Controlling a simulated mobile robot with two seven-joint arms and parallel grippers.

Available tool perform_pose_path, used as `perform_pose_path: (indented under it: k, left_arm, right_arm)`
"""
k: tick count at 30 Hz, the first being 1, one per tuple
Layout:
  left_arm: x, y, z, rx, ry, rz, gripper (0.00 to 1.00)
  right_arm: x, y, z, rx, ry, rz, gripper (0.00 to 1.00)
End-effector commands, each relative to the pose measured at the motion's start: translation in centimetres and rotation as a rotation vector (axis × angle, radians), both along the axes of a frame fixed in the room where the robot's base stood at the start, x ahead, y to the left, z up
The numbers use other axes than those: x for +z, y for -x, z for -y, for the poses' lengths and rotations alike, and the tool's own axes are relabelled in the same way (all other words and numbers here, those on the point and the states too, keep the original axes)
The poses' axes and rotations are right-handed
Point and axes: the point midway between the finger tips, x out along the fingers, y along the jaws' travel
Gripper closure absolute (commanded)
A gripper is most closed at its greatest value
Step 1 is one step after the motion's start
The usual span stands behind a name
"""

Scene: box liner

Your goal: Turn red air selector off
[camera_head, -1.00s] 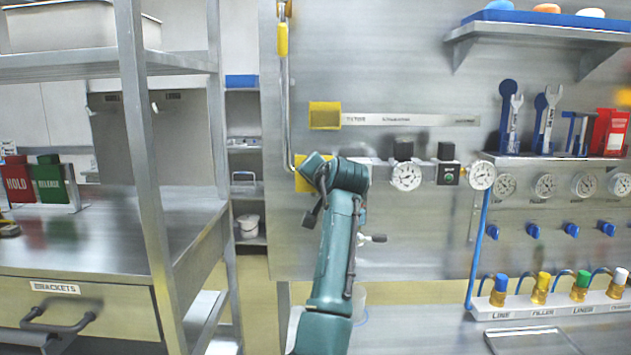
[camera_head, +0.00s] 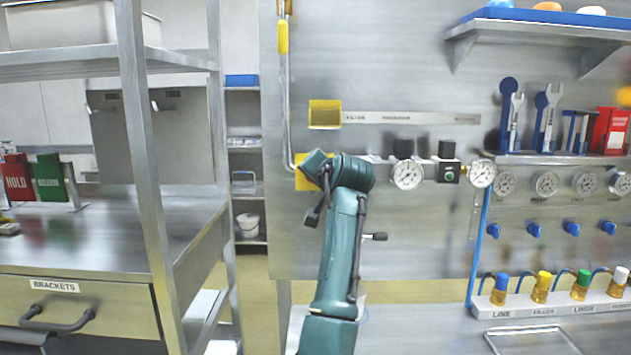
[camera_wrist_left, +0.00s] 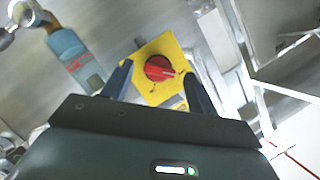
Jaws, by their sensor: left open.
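The red air selector (camera_wrist_left: 159,68) is a round red knob with a pale pointer line, set on a yellow plate (camera_wrist_left: 158,50) in the left wrist view. My left gripper (camera_wrist_left: 155,78) is open, with its two dark fingers apart on either side of the knob in that view. I cannot tell whether they touch it. In the head view, my left arm (camera_head: 345,230) reaches up to the panel and hides the knob. Part of the yellow plate (camera_head: 302,178) shows beside the wrist. My right gripper is in neither view.
Gauges (camera_head: 407,174) and black blocks sit right of my arm on the steel panel. A pipe with a yellow handle (camera_head: 282,38) runs down to the plate. A metal rack (camera_head: 145,150) stands to the left. A blue cylinder (camera_wrist_left: 70,52) is near the left finger in the wrist view.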

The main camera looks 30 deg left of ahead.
Motion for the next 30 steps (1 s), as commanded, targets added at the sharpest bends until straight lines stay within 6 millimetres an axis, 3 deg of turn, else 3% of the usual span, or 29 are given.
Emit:
perform_pose_path:
  k: [9, 15, 30]
  left_arm:
    - [1.6, 4.6, 5.1, -0.004, 0.003, 0.004, 0.41]
    - [2.7, 6.6, 7.4, -0.003, 0.002, 0.003, 0.41]
    - [3.1, 7.5, 8.2, -0.001, 0.001, 0.001, 0.41]
  right_arm:
    - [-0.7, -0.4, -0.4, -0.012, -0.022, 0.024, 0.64]
    - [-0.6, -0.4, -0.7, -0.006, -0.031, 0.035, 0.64]
    - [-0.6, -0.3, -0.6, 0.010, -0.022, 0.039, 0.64]
